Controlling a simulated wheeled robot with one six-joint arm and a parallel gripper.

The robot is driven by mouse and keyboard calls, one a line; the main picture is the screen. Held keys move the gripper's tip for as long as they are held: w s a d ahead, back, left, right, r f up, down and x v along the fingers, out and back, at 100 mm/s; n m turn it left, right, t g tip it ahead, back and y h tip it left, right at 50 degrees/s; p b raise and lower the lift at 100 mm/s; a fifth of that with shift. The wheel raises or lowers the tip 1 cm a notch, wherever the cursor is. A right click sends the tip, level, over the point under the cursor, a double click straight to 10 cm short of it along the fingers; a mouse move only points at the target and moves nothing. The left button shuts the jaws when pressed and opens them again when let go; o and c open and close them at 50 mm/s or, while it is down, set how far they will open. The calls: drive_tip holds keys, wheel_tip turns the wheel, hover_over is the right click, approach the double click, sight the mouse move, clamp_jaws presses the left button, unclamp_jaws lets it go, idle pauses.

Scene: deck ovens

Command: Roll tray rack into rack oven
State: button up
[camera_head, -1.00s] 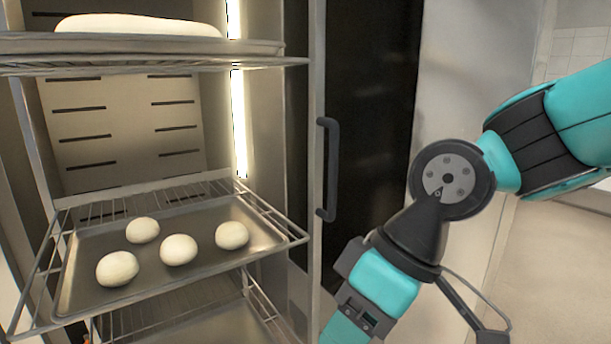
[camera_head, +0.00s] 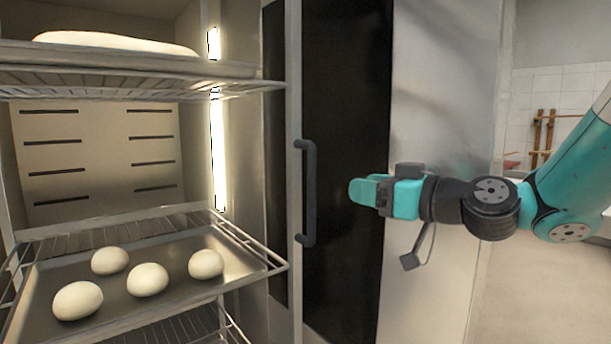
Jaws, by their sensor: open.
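The tray rack (camera_head: 265,262) stands at the left, in front of or within the lit oven chamber; its base and wheels are out of view. Its middle tray (camera_head: 225,243) carries several pale dough balls (camera_head: 147,280). Its upper tray (camera_head: 150,66) carries a large pale dough piece (camera_head: 115,44). The rack oven's inner wall (camera_head: 90,160) has rows of dark slots. The oven door (camera_head: 345,150) has dark glass and a vertical dark handle (camera_head: 308,193). My gripper (camera_head: 358,191) is to the right of the handle, apart from it, pointing left and empty.
A bright vertical light strip (camera_head: 217,150) runs up the chamber's right side. A pale metal panel (camera_head: 445,100) stands right of the door. Open floor (camera_head: 500,290) and a white tiled wall (camera_head: 570,90) lie farther right.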

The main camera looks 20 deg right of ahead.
sight(315, 179)
drive_tip(key=p+x, duration=0.5)
drive_tip(key=x, duration=0.8)
drive_tip(key=shift+w+a+r, duration=0.1)
drive_tip(key=shift+w, duration=0.05)
drive_tip(key=shift+w+a, duration=0.2)
drive_tip(key=shift+w, duration=0.25)
clamp_jaws()
